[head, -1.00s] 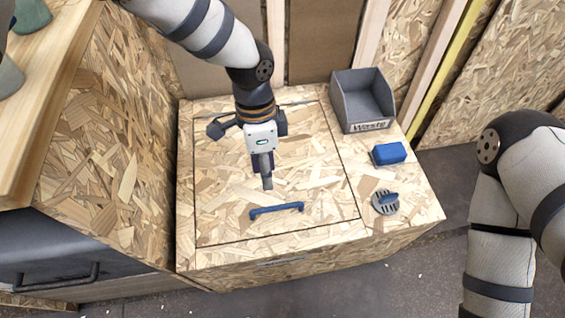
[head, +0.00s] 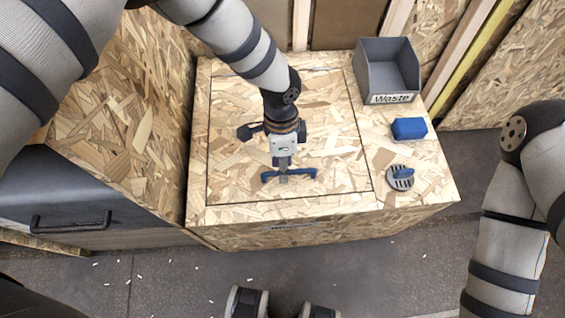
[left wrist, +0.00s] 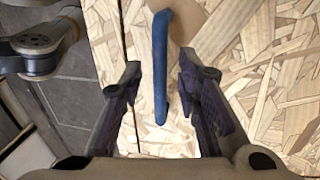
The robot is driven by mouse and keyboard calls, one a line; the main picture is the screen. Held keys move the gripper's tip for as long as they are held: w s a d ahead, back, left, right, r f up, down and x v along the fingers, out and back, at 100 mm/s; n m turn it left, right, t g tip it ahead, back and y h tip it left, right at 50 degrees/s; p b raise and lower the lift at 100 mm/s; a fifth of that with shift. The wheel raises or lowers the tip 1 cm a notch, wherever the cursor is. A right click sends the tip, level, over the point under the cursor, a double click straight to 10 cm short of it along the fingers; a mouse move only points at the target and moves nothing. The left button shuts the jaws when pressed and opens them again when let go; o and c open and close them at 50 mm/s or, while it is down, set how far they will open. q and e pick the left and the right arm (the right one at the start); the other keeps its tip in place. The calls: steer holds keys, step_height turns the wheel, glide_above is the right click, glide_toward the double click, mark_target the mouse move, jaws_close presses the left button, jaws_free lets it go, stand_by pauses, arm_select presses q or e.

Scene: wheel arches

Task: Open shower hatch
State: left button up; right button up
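The shower hatch (head: 235,165) is a square wood-chip panel, shut flush in the top of a wooden box. A blue bar handle (head: 306,172) lies near its front edge, and it also runs lengthwise in the left wrist view (left wrist: 160,60). My left gripper (head: 284,177) points down at the middle of the handle. In the left wrist view its fingers (left wrist: 159,72) are apart, one on each side of the handle, with visible gaps. The right arm is at the right edge; its gripper is out of view.
A grey bin marked Waste (head: 390,98), a blue block (head: 409,128) and a round grey drain cover with a blue grip (head: 400,178) stand right of the hatch. A wooden wall and dark cabinet (head: 80,200) are on the left.

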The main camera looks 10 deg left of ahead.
arm_select(q)
jaws_close()
